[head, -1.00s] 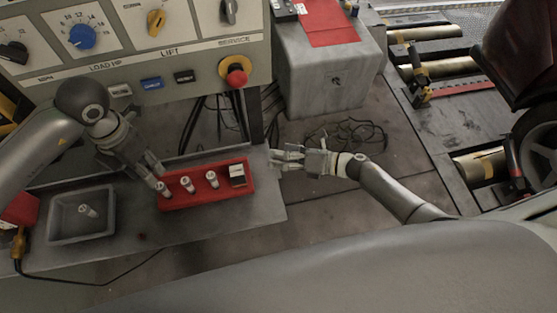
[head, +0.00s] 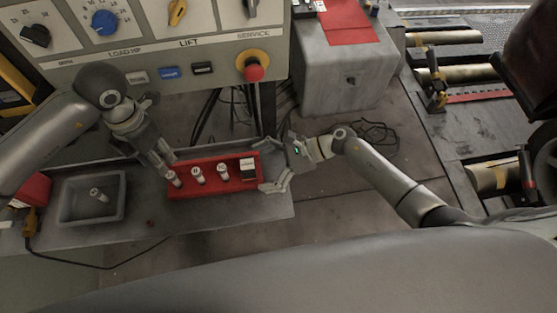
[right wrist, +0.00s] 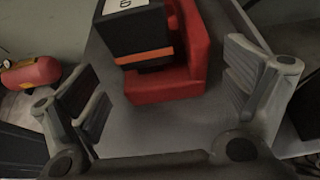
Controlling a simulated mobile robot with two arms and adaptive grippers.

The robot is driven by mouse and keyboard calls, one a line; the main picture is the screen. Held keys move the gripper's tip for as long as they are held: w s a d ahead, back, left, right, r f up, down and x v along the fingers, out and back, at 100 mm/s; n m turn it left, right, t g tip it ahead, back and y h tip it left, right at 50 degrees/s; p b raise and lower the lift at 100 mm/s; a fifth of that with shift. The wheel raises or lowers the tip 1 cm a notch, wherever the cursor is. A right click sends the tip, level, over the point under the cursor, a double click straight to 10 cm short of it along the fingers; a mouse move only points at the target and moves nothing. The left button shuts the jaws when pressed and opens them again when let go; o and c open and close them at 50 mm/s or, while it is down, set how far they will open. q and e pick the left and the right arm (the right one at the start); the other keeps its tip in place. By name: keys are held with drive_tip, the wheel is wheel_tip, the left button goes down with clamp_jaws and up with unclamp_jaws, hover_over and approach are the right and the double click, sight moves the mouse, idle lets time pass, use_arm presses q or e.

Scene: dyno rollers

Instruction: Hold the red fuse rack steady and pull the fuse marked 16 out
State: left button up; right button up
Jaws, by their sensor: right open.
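The red fuse rack (head: 212,189) lies on the grey bench in the head view. Three pale fuses stand in it: the left fuse (head: 173,178), the middle fuse (head: 197,175) and the right fuse (head: 222,172). Their markings are too small to read. My left gripper (head: 165,163) is at the rack's left end; whether its fingers grip anything is unclear. My right gripper (head: 268,167) is open at the rack's right end. In the right wrist view, the rack's red end (right wrist: 170,85) lies between and ahead of the spread fingers, apart from them.
A black block with a white label (head: 248,169) sits at the rack's right end. A grey tray (head: 70,212) at left holds one loose fuse (head: 97,194). The control panel (head: 150,45) stands behind, with a red stop button (head: 254,72).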

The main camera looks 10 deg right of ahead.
drive_tip(key=shift+x, duration=1.5)
drive_tip(key=c, duration=1.3)
drive_tip(key=shift+c, duration=0.2)
